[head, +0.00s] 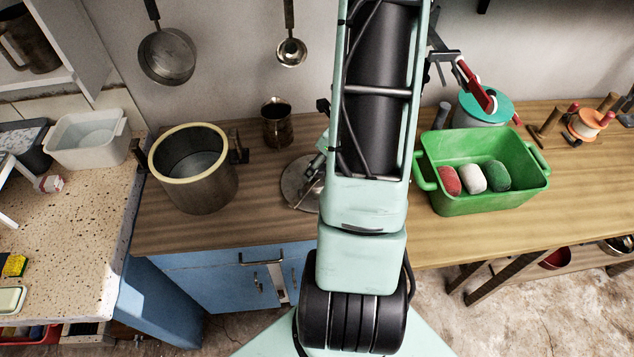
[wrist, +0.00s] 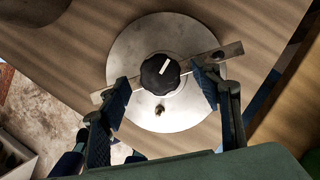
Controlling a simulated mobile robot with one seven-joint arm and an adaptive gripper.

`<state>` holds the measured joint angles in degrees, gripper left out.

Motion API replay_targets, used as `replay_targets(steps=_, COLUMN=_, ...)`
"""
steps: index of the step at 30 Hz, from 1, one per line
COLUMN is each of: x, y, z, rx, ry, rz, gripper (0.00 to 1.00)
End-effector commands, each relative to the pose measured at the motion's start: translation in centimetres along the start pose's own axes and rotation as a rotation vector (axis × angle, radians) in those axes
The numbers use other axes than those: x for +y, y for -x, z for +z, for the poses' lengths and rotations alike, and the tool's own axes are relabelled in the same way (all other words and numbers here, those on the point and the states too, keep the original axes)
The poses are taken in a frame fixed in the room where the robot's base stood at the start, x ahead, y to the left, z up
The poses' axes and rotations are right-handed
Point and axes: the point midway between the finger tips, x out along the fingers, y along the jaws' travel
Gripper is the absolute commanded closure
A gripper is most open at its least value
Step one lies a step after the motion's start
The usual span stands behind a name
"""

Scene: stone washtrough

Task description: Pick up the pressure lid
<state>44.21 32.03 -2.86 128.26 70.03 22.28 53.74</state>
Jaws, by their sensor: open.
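The pressure lid (wrist: 140,47) is a round, flat metal disc with a black knob (wrist: 160,72), a metal bar across it and a small brass valve. It lies on the wooden counter. In the head view the lid (head: 296,186) shows at its left part; my arm hides the rest. My gripper (wrist: 162,91) is open above the lid, its blue-padded fingers on either side of the knob, with gaps to it. The fingers appear over the bar; I cannot tell whether they touch it. The gripper is mostly hidden behind my arm in the head view.
A large pot (head: 195,185) with a cream rim stands left of the lid. A brass jug (head: 277,128) stands behind it. A green tub (head: 480,203) with rolled cloths stands to the right. A ladle (head: 291,50) and a pan (head: 167,57) hang on the wall.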

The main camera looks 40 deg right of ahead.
Motion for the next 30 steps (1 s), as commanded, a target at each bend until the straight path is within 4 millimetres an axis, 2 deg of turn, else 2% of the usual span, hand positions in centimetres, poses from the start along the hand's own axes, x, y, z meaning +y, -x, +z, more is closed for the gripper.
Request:
replay_targets(steps=3, x=0.0, y=-1.9, z=-0.1, rx=0.001, ry=-0.001, rz=0.002, gripper=0.42)
replay_targets(steps=6, x=0.0, y=-2.6, z=0.0, rx=0.000, ry=0.000, rz=0.001, gripper=0.42)
replay_targets(steps=14, x=0.0, y=-2.8, z=0.1, rx=0.000, ry=0.001, rz=-0.001, gripper=0.42)
replay_targets(steps=30, x=0.0, y=-2.7, z=0.1, rx=0.000, ry=0.001, rz=0.000, gripper=1.00)
